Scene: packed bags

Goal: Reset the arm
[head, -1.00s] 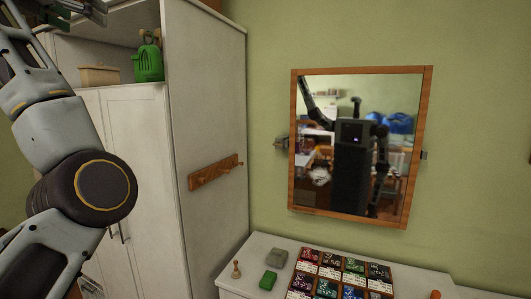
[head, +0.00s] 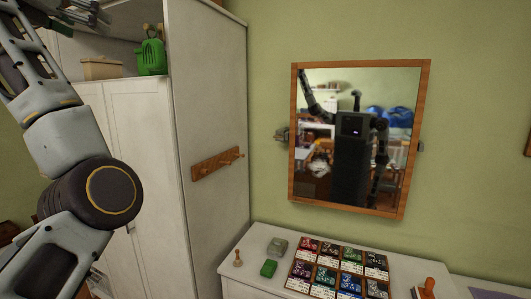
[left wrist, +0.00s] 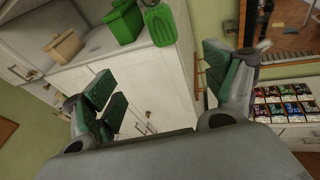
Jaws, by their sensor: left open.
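My left arm is raised along the left side of the head view. Its gripper (head: 82,12) is at the top left edge, partly cut off, in front of the upper cabinet. In the left wrist view my left gripper (left wrist: 163,90) is open, with its green-padded fingers wide apart and nothing between them. Beyond the fingers are the white cabinet (left wrist: 130,65) doors and an open shelf with a green bag (left wrist: 160,25). My right gripper is not directly in view; a mirror shows a blurred reflection of my body.
The white cabinet (head: 205,120) stands close to my left arm, with a peg rack (head: 215,164) on its side. A wood-framed mirror (head: 293,140) hangs on the green wall. A low white dresser (head: 240,286) holds a tray of colourful packets, green blocks and stamps.

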